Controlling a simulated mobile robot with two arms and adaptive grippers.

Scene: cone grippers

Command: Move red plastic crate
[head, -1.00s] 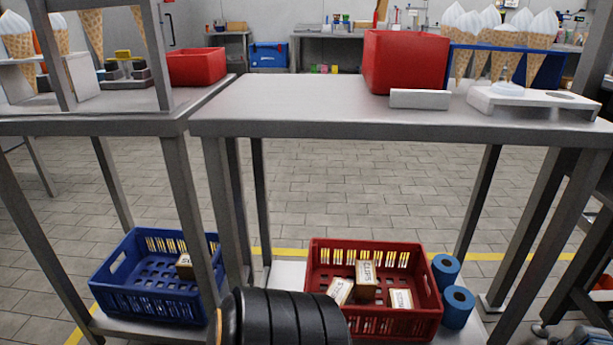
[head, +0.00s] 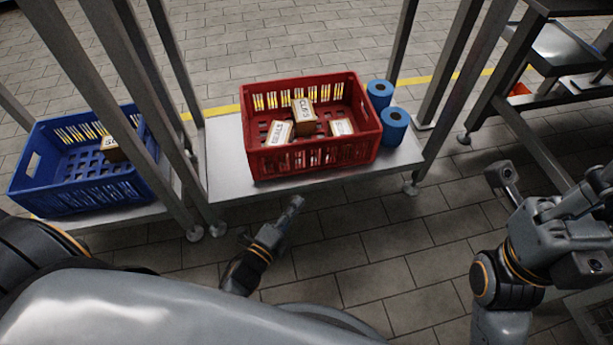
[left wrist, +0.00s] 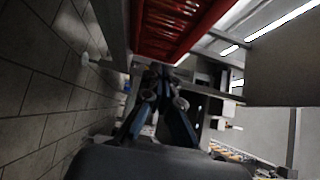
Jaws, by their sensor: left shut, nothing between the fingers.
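The red plastic crate (head: 313,156) stands upright on the low metal shelf. It holds several small boxes, among them a labelled box (head: 304,116). My left gripper (head: 295,203) is just in front of the shelf's near edge, below the crate in the picture, apart from it. In the left wrist view its fingers (left wrist: 160,72) come together, shut and empty, with the red crate (left wrist: 180,22) beyond them at the top. My right arm is at the right of the head view; its fingers are not clear enough to judge.
Two blue rolls (head: 395,124) stand on the shelf (head: 226,165) right of the crate. A blue crate (head: 90,187) with a box in it is at the left. Metal legs (head: 172,172) stand between the crates. Bare floor lies in front of the shelf.

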